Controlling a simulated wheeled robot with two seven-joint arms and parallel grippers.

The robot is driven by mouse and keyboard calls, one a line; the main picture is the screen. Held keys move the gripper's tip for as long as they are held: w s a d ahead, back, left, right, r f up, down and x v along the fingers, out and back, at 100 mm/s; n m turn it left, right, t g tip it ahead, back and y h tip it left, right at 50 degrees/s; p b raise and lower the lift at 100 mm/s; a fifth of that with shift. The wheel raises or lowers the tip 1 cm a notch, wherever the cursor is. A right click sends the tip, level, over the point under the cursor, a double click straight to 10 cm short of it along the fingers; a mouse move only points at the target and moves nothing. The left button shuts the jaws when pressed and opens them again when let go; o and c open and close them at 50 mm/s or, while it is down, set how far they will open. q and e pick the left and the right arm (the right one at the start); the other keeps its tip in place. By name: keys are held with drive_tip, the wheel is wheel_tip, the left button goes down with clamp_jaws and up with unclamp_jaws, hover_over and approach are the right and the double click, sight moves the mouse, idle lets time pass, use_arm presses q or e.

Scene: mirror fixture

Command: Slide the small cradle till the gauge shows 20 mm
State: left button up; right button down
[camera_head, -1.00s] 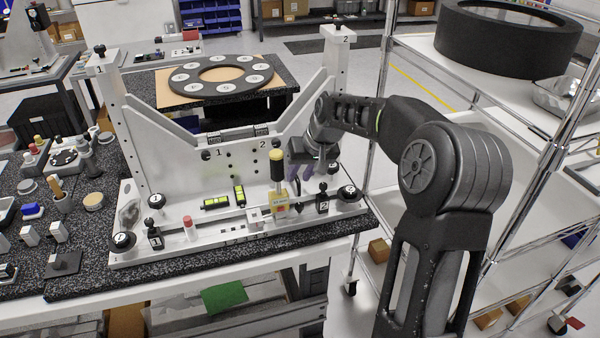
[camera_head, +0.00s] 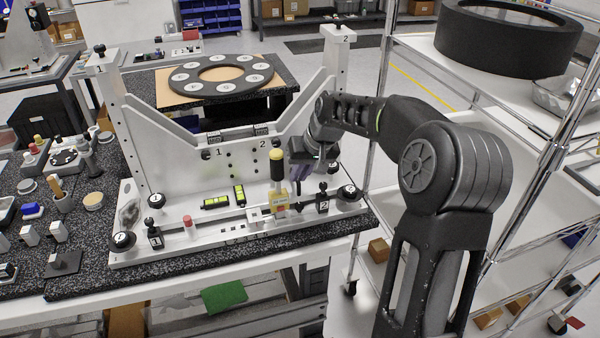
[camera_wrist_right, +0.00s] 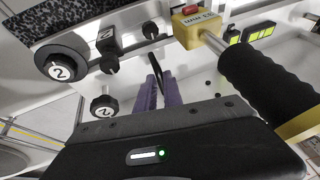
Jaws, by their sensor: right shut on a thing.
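My right gripper (camera_head: 306,184) is over the right end of the white fixture, beside the yellow gauge block (camera_head: 279,202) and its black upright handle. In the right wrist view its purple fingers (camera_wrist_right: 158,92) are shut on a slim black piece (camera_wrist_right: 155,62). The gauge block (camera_wrist_right: 197,24) carries small lettering there, upside down; I cannot read the value. A small white block (camera_head: 258,219) sits on the front rail left of the gauge; I cannot tell for sure which part is the small cradle. My left gripper is out of view.
A black-knobbed block marked 2 (camera_head: 323,201) stands close right of my fingers, with a round knob (camera_head: 348,194) beyond. A wire shelf (camera_head: 500,130) is at the right.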

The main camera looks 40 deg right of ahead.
idle(0.6)
drive_tip(key=shift+s+d+f+b, duration=0.1)
drive_tip(key=shift+d+b, duration=0.2)
drive_tip(key=shift+b, duration=0.05)
drive_tip(key=shift+d, duration=0.25)
drive_tip(key=shift+s+d, duration=0.1)
drive_tip(key=c, duration=1.5)
unclamp_jaws()
